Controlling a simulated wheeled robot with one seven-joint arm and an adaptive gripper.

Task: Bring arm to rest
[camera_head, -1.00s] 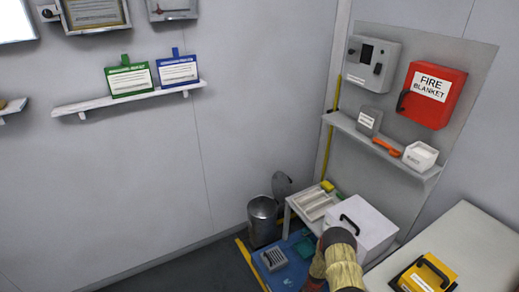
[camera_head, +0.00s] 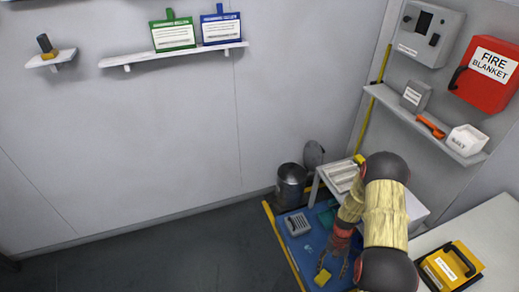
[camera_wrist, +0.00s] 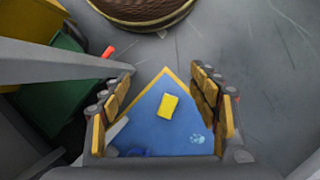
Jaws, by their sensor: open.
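My arm (camera_head: 385,215) reaches down past the low side table at the right. My gripper (camera_head: 345,266) points down over the blue floor mat (camera_head: 300,258). In the wrist view my gripper (camera_wrist: 165,85) has its fingers spread wide, with nothing between them. A small yellow block (camera_head: 323,277) lies on the mat below the fingers. It also shows in the wrist view (camera_wrist: 167,106), framed by the fingers and apart from them.
A metal bin (camera_head: 291,185) stands behind the mat. The low table (camera_head: 335,187) and a white box (camera_head: 417,210) are close to my arm. A counter (camera_head: 485,225) with a yellow case (camera_head: 450,268) is at right. The floor at left (camera_head: 150,260) is clear.

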